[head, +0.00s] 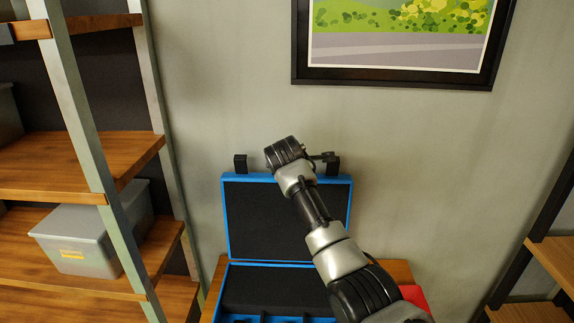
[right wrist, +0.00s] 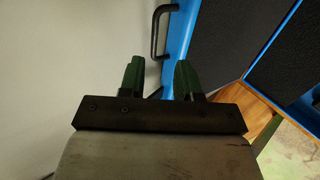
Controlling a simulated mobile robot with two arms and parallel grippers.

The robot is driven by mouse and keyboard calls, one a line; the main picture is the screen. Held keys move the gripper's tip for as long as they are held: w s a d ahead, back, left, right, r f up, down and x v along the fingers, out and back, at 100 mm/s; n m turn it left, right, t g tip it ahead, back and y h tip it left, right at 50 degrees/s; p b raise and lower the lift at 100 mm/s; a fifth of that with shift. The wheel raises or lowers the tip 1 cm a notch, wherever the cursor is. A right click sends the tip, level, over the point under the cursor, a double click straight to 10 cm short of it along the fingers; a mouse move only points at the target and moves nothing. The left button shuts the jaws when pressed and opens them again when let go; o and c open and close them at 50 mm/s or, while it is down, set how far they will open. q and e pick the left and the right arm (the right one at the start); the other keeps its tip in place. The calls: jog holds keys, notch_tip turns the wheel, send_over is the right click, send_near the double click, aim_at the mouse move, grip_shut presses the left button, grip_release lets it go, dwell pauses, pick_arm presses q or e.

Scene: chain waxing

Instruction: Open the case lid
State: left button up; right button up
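The blue case (head: 224,296) stands on a wooden surface by the wall, with a dark foam interior. Its lid (head: 226,222) stands raised, roughly upright, with black latches (head: 240,164) on its top edge. My right arm reaches up in front of the lid, its hand at the lid's top edge; the fingers are mostly hidden in the head view. In the right wrist view, my right gripper (right wrist: 158,76) is open. A black handle (right wrist: 154,35) on the blue edge shows between and beyond the fingertips; I cannot tell whether they touch it. My left gripper is out of view.
A wooden shelf unit (head: 85,165) with a grey bin (head: 85,252) stands at the left. Another shelf (head: 552,262) is at the right edge. A framed picture (head: 393,78) hangs above. A red object (head: 414,295) is partly hidden by my right arm.

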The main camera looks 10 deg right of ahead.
jog(key=v, duration=0.3)
jog(key=shift+b, duration=0.35)
